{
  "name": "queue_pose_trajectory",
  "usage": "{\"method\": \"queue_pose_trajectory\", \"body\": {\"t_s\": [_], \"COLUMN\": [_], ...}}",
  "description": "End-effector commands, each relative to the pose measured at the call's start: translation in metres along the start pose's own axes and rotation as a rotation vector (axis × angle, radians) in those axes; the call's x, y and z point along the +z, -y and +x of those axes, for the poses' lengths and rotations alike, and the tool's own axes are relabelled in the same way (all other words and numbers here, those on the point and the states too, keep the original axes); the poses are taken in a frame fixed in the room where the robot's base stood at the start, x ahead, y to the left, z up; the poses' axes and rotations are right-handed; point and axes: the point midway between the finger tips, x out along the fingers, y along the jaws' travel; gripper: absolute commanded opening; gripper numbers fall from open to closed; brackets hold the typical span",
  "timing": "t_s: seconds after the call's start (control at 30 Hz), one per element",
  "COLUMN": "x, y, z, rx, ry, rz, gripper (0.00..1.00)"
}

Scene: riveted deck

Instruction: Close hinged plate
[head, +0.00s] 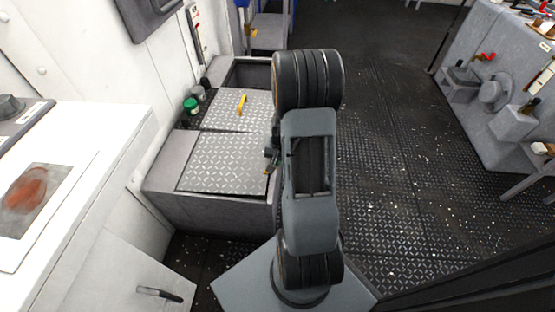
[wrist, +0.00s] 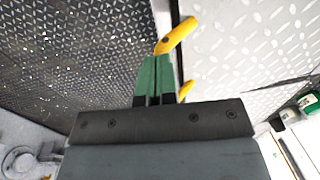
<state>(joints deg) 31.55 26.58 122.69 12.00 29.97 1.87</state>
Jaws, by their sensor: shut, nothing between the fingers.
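A grey bench (head: 165,180) at left of centre has two diamond-pattern plates. The near plate (head: 222,162) lies about flat; I cannot tell whether it is slightly raised. The far plate (head: 215,113) has a yellow handle (head: 242,104), and a dark opening (head: 250,74) lies beyond it. In the wrist view, my gripper's green fingers (wrist: 154,72) are together and empty. Their tips are close to a yellow handle piece (wrist: 178,37) beside the pale plate (wrist: 255,45); contact is unclear. In the head view, my arm hides most of my gripper (head: 269,160), at the near plate's right edge.
Small bottles (head: 190,104) stand by the wall at the bench's left. A white counter (head: 75,150) is at the left. The dark floor (head: 400,160) right of my arm is clear up to a grey workbench (head: 490,95) with fittings.

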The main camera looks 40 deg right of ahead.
Motion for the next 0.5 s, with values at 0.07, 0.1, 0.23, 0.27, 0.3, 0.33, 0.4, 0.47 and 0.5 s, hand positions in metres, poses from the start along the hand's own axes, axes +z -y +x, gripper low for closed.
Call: {"method": "queue_pose_trajectory", "body": {"t_s": [0.07, 0.1, 0.23, 0.27, 0.3, 0.33, 0.4, 0.47, 0.5], "x": [0.0, 0.0, 0.0, 0.0, 0.0, 0.0, 0.0, 0.0, 0.0], "y": [0.0, 0.0, 0.0, 0.0, -0.001, -0.002, -0.005, -0.009, -0.011], "z": [0.0, 0.0, 0.0, 0.001, 0.004, 0.008, 0.018, 0.029, 0.037], "rx": [0.0, 0.0, 0.0, 0.0, 0.0, 0.0, 0.0, 0.0, 0.0], "ry": [0.0, 0.0, 0.0, 0.0, 0.001, 0.001, 0.003, 0.002, 0.002], "rz": [0.0, 0.0, 0.0, 0.0, 0.0, 0.0, 0.0, 0.001, 0.002], "gripper": [0.0, 0.0, 0.0, 0.0, 0.0, 0.0, 0.0, 0.0, 0.0]}}
